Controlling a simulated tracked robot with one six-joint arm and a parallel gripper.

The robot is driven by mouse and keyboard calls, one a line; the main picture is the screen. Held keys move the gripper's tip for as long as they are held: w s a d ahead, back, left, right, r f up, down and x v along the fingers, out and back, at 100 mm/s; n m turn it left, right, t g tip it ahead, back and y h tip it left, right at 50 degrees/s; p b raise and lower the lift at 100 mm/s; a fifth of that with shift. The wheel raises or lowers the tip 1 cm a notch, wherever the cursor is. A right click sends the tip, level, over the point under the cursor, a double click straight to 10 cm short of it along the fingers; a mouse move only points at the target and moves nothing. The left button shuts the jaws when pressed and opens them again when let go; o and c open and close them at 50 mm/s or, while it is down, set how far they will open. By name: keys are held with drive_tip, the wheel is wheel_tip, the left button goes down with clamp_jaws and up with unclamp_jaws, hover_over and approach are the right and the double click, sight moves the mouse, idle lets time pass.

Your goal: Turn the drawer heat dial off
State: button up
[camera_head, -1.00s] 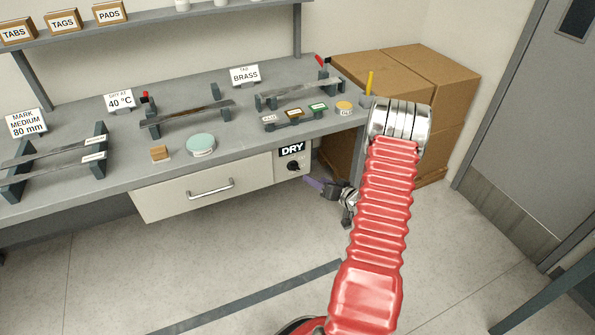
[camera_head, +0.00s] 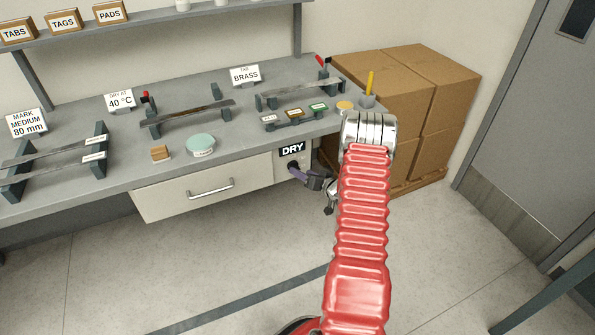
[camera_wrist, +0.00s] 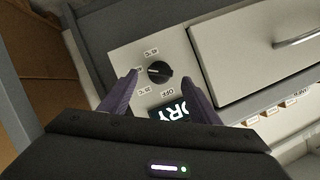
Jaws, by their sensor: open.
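The black heat dial (camera_wrist: 159,71) sits on a pale panel (camera_wrist: 136,53) beside the drawer (camera_wrist: 254,50). In the wrist view, small temperature labels and an OFF label surround it. OFF lies on the side nearer the DRY sign (camera_wrist: 175,111). My gripper (camera_wrist: 152,82) is open, with its purple fingers on either side of the dial. I cannot tell whether they touch it. The drawer (camera_head: 180,193) is shut.
The bench top (camera_head: 240,126) above holds sample racks, a round green pad (camera_head: 201,142) and small cards. Cardboard boxes (camera_head: 415,95) stand to the right of the bench. The floor in front of the drawer is clear.

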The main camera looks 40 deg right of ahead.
drive_tip(key=x, duration=0.4)
drive_tip(key=shift+w+f, duration=0.15)
drive_tip(key=shift+w, duration=0.15)
drive_tip(key=shift+c, duration=0.4)
drive_tip(key=c, duration=1)
